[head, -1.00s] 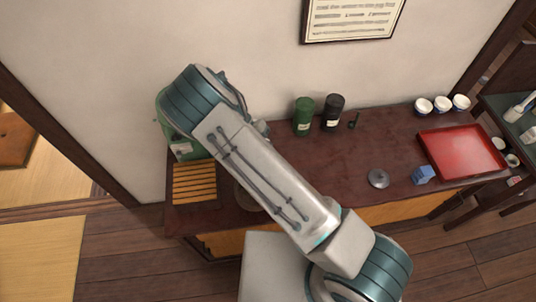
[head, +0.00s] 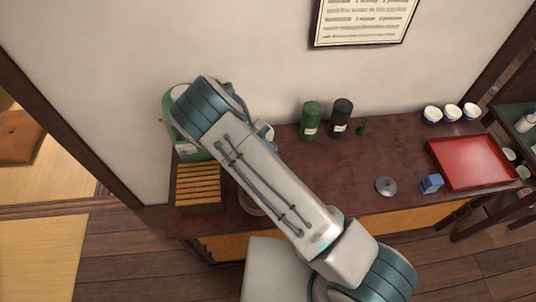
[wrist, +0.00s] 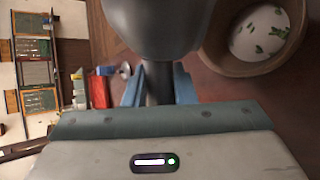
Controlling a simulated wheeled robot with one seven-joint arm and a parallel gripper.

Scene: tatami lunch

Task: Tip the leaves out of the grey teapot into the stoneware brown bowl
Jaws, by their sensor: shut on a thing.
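In the wrist view my gripper (wrist: 158,88) has its blue fingers shut on the dark grey handle of the grey teapot (wrist: 155,22). The teapot's rounded body fills the top middle of that view. The brown bowl (wrist: 214,55) is just right of the teapot in the picture; several green leaves (wrist: 262,30) lie on its pale inside. In the head view my arm hides the gripper and the teapot. Only a bit of the bowl's rim (head: 249,204) shows beside the arm. A grey lid (head: 386,187) lies on the dark tabletop.
A slatted wooden tray (head: 198,186) and a green appliance (head: 178,130) stand at the table's left end. Green (head: 311,121) and black (head: 341,116) canisters stand at the back. A blue box (head: 431,183), red tray (head: 470,162) and white cups (head: 452,112) are to the right.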

